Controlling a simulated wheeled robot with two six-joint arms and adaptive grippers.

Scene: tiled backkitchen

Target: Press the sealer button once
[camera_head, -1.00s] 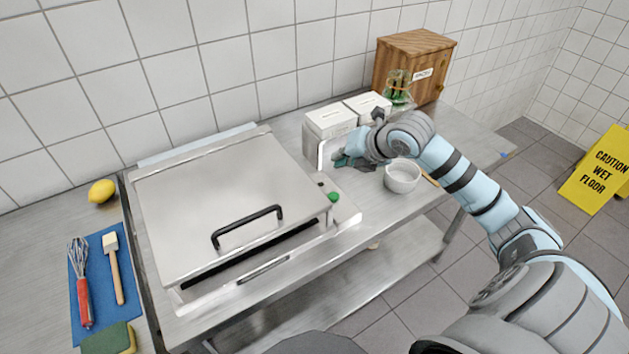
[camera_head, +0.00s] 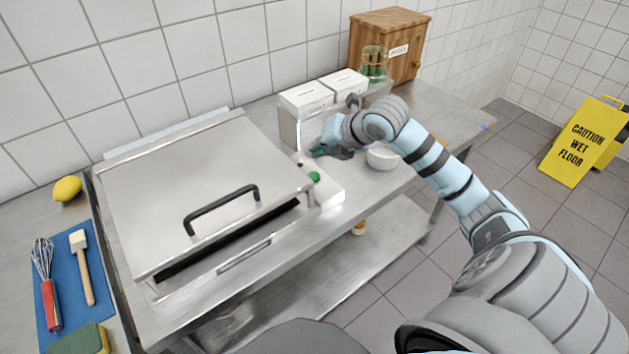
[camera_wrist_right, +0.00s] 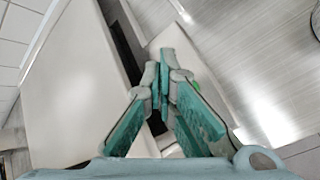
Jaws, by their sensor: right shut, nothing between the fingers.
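The sealer (camera_head: 190,190) is a wide steel box with its lid down and a black bar handle (camera_head: 222,208) on the lid. Its green button (camera_head: 314,177) sits on the pale control panel (camera_head: 328,195) at its right side. My right gripper (camera_head: 321,152) is shut and empty, just behind the button and apart from it in the head view. My left gripper is not in view.
Two white-lidded bins (camera_head: 307,98) stand behind my right gripper. A white bowl (camera_head: 382,158) is close to its right. A glass jar (camera_head: 373,66) and a wooden cabinet (camera_head: 392,45) stand at the back. A lemon (camera_head: 67,189) and a blue mat (camera_head: 66,270) with utensils lie at left.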

